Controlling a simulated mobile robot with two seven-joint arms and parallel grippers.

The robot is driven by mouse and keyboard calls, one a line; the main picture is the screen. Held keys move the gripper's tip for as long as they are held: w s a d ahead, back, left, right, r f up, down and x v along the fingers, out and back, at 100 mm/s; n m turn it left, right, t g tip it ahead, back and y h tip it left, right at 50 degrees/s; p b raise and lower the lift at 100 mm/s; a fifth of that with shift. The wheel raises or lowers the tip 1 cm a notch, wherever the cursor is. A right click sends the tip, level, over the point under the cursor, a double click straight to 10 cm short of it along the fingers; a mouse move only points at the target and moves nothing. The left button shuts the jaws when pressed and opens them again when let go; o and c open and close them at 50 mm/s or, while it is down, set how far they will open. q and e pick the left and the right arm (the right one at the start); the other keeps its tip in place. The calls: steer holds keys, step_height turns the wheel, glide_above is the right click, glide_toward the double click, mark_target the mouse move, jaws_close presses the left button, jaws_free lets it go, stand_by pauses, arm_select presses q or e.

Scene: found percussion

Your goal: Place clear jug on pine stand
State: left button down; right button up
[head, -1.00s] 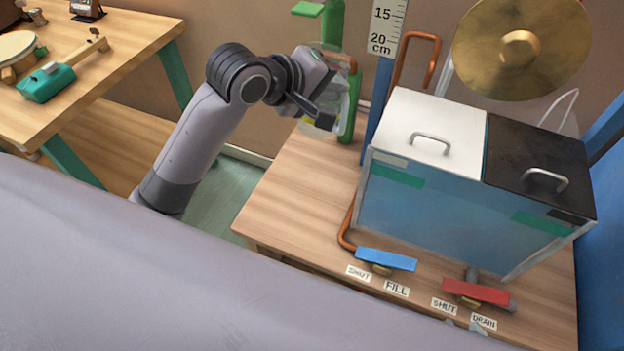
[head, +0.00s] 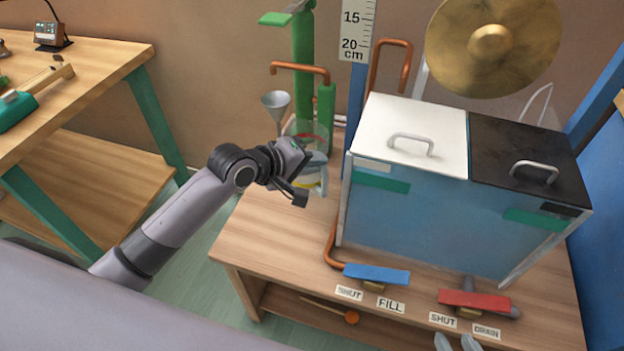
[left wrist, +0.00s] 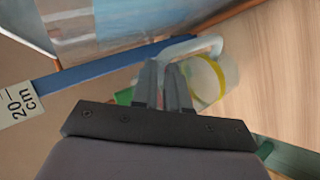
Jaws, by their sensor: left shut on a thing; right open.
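The clear jug (head: 309,131), with a yellow band, is at the left part of the light wooden stand (head: 262,232) that bears the tank. My left gripper (head: 315,164) is shut on the jug's handle. In the left wrist view the handle (left wrist: 196,44) passes at the fingertips (left wrist: 166,72), and the jug's body (left wrist: 216,82) shows to their right over bare wood. I cannot tell whether its base touches the wood. My right gripper (head: 457,343) is open at the bottom edge, only its fingertips showing.
Behind the jug are a grey funnel (head: 276,101), a copper spout (head: 300,67) and a green pump (head: 303,45). The tank (head: 420,215) stands to the right, with blue (head: 377,274) and red (head: 474,301) levers in front. Bare wood lies in front of the jug.

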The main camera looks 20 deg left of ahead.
arm_select(q)
step_height(320, 180, down, 4)
steer(key=shift+f+b, duration=0.2)
steer(key=shift+b, duration=0.3)
steer(key=c, duration=1.1)
jaws_free()
steer(key=shift+f, duration=0.1)
steer(key=shift+c, duration=0.2)
